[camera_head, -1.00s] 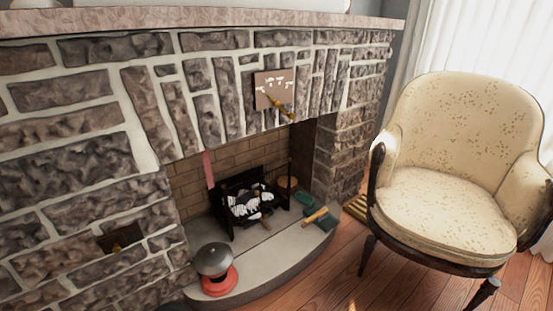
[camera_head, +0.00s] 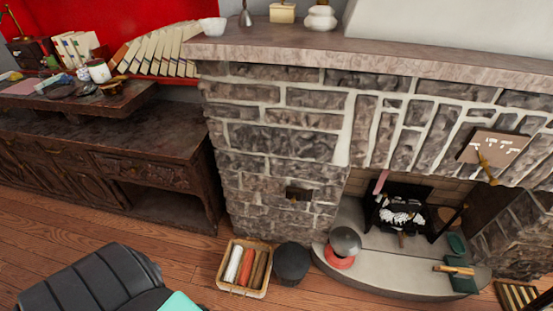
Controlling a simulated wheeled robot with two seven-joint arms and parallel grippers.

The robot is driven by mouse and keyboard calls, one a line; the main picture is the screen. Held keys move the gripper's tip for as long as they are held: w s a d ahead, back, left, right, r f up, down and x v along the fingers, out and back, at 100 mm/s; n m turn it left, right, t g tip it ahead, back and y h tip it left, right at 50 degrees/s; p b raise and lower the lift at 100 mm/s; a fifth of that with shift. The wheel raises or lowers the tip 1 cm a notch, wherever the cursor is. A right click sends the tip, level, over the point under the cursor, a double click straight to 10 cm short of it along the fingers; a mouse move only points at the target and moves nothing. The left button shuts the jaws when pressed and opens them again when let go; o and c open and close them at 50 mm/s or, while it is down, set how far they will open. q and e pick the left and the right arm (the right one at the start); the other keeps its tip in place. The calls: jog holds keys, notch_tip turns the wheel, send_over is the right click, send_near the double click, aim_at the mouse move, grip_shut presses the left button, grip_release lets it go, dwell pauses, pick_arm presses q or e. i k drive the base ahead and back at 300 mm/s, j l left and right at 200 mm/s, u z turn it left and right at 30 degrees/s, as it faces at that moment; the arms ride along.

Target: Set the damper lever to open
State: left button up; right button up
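The damper lever (camera_head: 486,168) is a thin brass-coloured handle on a brownish plate (camera_head: 493,147) with white markings. The plate is fixed to the stone fireplace (camera_head: 300,143) above the firebox opening, at the right of the head view. The lever slants down and to the right, and its lower end hangs past the plate's lower edge. The markings are too small to read. Neither of my grippers is in view.
A basket (camera_head: 229,290) and a dark round container (camera_head: 292,263) stand on the floor. A black ribbed seat (camera_head: 90,285) is at lower left. A wooden cabinet (camera_head: 130,140) stands left.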

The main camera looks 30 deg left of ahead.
aim_at(487, 169)
jog(key=u, duration=0.85)
jog(key=z, duration=1.4)
